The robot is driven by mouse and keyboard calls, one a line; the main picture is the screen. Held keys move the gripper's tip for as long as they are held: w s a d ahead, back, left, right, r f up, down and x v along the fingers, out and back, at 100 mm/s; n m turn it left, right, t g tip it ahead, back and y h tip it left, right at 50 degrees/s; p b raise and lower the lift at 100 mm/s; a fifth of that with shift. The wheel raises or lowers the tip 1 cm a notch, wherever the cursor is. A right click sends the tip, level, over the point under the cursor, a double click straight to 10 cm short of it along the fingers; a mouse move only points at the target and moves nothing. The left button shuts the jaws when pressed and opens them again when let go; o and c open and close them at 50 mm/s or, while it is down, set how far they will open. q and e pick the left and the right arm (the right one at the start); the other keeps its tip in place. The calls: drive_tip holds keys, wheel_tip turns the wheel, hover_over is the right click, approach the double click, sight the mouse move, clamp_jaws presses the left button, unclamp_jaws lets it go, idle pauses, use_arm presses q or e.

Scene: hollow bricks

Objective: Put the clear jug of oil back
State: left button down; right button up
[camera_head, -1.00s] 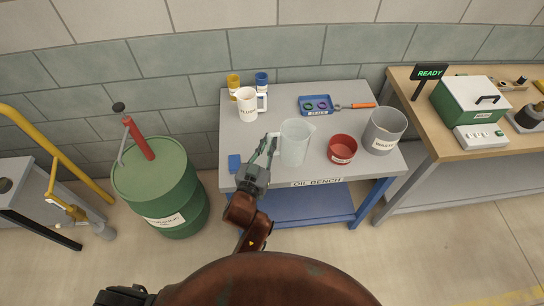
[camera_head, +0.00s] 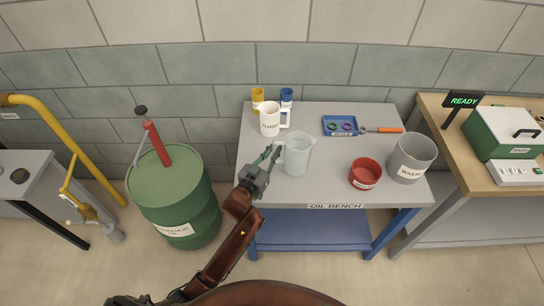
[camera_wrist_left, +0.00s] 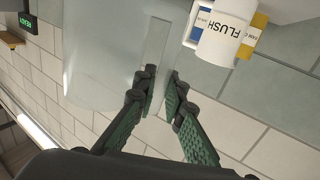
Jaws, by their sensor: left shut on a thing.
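The clear jug (camera_head: 299,157) is over the left-middle part of the grey oil bench (camera_head: 318,188). It looks upright, with its handle to the left, just in front of the white FLUSH mug (camera_head: 270,123). My left gripper (camera_head: 270,158) is shut on the jug's handle. In the left wrist view the fingers (camera_wrist_left: 162,82) close around the handle strip, and the jug's cloudy wall (camera_wrist_left: 105,55) fills the left side. I cannot tell whether the jug's base touches the bench. My right gripper is not in view.
A yellow cup (camera_head: 258,94) and blue cup (camera_head: 286,96) stand behind the mug. A blue tray (camera_head: 340,126), an orange-handled tool (camera_head: 388,130), a red bowl (camera_head: 365,174) and a grey WASTE bucket (camera_head: 411,158) are to the right. A green drum (camera_head: 178,203) stands left of the bench.

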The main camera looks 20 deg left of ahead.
use_arm(q)
drive_tip(key=shift+w+a+f, duration=0.2)
drive_tip(key=shift+a+f, duration=0.1)
wheel_tip(320, 180, down, 3)
drive_tip(key=shift+a+f+b, duration=0.15)
drive_tip(key=shift+f+b, duration=0.05)
drive_tip(key=shift+b, duration=0.45)
drive_tip(key=shift+f, duration=0.15)
drive_tip(key=c, duration=2)
unclamp_jaws()
drive_tip(key=p+v, duration=0.1)
drive_tip(key=v, duration=1.1)
drive_tip(key=shift+p, duration=0.3)
